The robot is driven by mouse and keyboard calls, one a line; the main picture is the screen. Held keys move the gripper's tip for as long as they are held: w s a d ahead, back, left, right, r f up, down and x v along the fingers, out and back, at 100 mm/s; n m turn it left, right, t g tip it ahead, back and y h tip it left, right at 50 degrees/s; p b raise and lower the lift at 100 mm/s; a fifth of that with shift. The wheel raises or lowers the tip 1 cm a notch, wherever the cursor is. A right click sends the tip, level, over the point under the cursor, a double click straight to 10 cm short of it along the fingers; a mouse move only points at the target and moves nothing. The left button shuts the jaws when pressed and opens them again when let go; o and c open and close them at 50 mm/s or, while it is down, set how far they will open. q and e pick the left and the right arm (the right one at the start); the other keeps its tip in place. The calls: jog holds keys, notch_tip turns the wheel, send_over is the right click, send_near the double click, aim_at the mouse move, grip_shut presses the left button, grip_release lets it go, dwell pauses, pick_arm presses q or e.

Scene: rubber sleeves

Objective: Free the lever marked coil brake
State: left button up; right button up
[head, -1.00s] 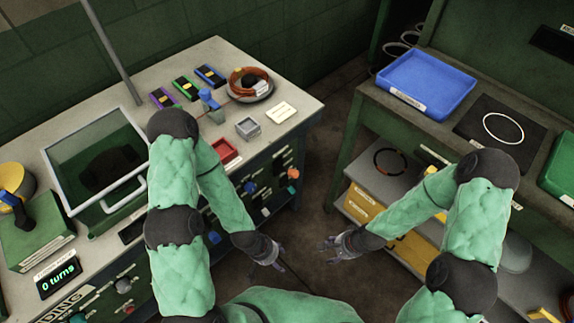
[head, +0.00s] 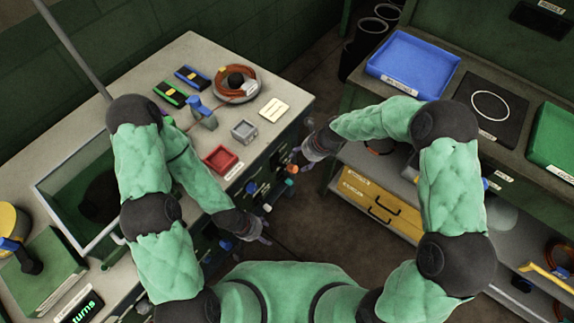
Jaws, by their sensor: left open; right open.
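The coil brake marking cannot be read in this view. A blue-handled lever (head: 203,113) stands upright on the left bench top, beyond my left arm. The bench's front panel carries several small knobs and levers, among them an orange knob (head: 293,169); their labels are too small to read. My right gripper (head: 299,157) is open beside the bench's right front edge, close to the orange knob; I cannot tell whether they touch. My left gripper (head: 264,234) is open and low in front of the panel, apart from the right one.
The left bench (head: 297,87) also holds a red tray (head: 220,160), a grey box (head: 244,131), an orange cable coil (head: 235,82) and a glass-lidded bin (head: 60,190). A right bench bears a blue tray (head: 412,66). Floor shows between the benches.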

aim_at(294, 166)
jog(key=b+x, duration=0.3)
jog(key=x, duration=0.7)
jog(key=shift+f+b, duration=0.3)
jog(key=shift+b, duration=0.05)
